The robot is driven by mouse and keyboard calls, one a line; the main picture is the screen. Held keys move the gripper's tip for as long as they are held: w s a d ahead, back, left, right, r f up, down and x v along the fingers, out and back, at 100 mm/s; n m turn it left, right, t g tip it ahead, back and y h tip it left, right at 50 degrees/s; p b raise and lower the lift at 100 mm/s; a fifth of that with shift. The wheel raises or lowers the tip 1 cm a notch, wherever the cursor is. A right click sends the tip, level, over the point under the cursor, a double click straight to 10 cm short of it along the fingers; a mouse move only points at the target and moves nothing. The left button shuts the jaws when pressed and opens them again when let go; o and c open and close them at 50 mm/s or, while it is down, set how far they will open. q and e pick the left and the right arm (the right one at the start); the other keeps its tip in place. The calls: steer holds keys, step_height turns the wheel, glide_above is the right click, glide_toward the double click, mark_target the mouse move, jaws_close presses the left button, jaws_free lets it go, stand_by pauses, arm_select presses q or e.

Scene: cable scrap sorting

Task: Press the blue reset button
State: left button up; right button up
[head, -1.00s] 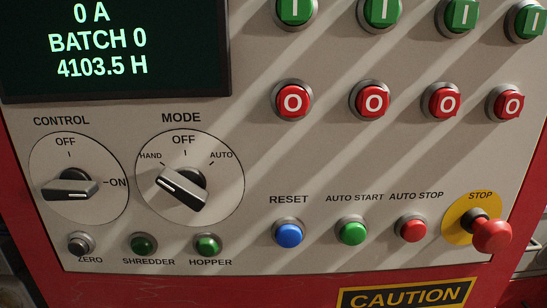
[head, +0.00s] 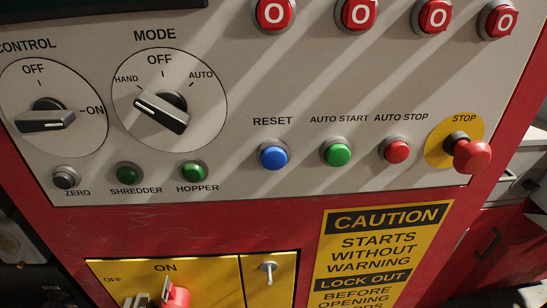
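The blue reset button (head: 273,156) sits in a grey ring on the beige control panel (head: 230,105), under the label RESET. It stands out from the panel, left of the green AUTO START button (head: 337,153). Neither of my grippers shows in the head view, and nothing covers the button.
Right of it are the red AUTO STOP button (head: 396,150) and the red STOP knob (head: 472,155), which sticks out. The CONTROL knob (head: 45,120) and MODE knob (head: 162,112) are at left. A yellow switch plate (head: 205,272) and a caution sign (head: 386,218) are below.

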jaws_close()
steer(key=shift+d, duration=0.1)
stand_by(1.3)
